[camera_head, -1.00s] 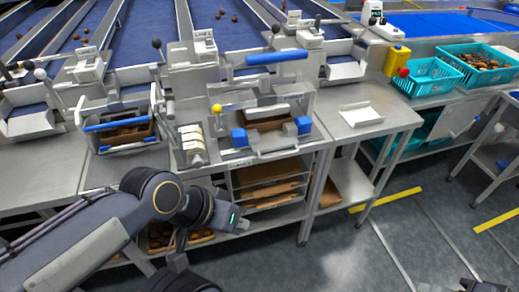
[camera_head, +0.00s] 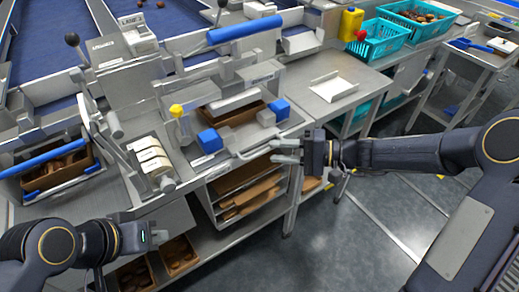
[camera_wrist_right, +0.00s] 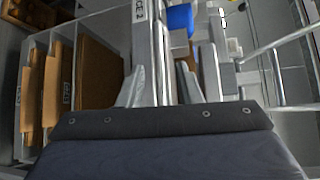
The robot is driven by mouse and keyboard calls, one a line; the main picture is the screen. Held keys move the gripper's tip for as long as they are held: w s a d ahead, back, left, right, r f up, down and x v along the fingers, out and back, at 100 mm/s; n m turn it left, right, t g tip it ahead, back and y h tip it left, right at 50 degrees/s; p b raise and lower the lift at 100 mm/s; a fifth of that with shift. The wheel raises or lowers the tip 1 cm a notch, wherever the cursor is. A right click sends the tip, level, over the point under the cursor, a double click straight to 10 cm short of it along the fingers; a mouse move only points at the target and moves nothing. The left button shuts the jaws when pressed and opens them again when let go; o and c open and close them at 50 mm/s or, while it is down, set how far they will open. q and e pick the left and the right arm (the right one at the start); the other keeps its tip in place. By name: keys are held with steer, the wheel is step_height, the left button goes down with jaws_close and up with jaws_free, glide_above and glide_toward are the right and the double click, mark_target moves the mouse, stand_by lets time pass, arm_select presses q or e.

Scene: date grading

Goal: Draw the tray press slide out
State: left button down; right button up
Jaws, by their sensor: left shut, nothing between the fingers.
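The tray press (camera_head: 222,120) stands at the bench front, with blue blocks at its corners, a yellow knob and a long blue lever above. A metal bar handle (camera_head: 252,153) sticks out at the front of its slide. My right gripper (camera_head: 276,151) is at the right end of this handle, its fingers pointing left. In the right wrist view my right gripper (camera_wrist_right: 160,88) has its fingers apart, with an upright metal bar (camera_wrist_right: 158,45) between them; contact cannot be told. My left gripper (camera_head: 158,237) is shut and empty at the lower left, below the bench front.
A rack of brown trays (camera_head: 245,195) stands under the press. A second station with a brown tray (camera_head: 55,172) is at the left. A white tray (camera_head: 333,86) lies on the bench at the right, with teal crates (camera_head: 380,42) beyond. Floor to the right is clear.

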mark_target(264, 150)
steer(key=shift+w+a+f, duration=0.1)
steer(key=shift+a, duration=0.65)
steer(key=shift+w+a+f, duration=0.15)
steer(key=shift+a, duration=0.55)
steer(key=shift+w+a+f, duration=0.1)
steer(key=shift+a, duration=0.65)
jaws_close()
